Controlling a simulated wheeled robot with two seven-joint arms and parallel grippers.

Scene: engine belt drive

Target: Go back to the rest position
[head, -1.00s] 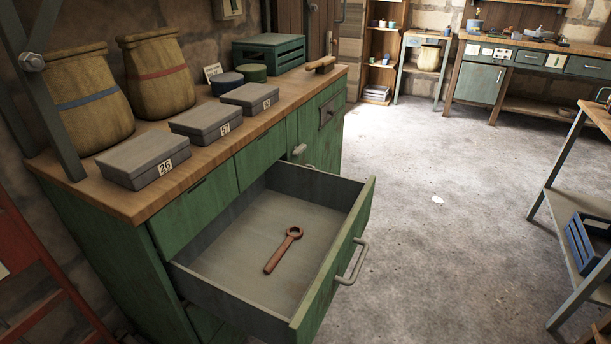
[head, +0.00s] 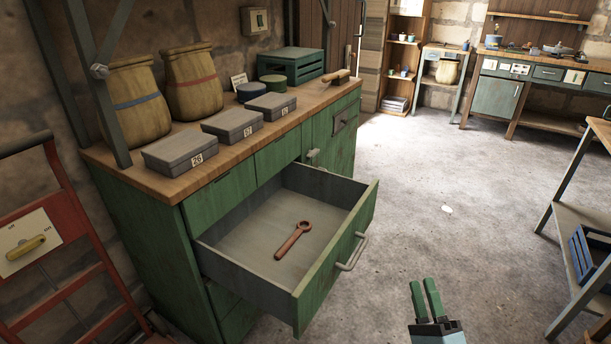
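My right gripper (head: 426,302) shows at the bottom of the head view, right of the open drawer. Its two green fingers point up and stand a little apart, with nothing between them. It is over the floor and clear of the drawer. My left gripper is out of view. The drawer (head: 228,262) of the green workbench (head: 140,245) is pulled well out. A rusty brown ring wrench (head: 293,240) lies on the drawer's floor.
Three grey numbered boxes (head: 180,152), two sacks (head: 193,82) and a green crate (head: 291,62) stand on the bench top. A red hand truck (head: 77,205) is at the left. A metal shelf (head: 567,222) is at the right. The middle floor (head: 425,180) is clear.

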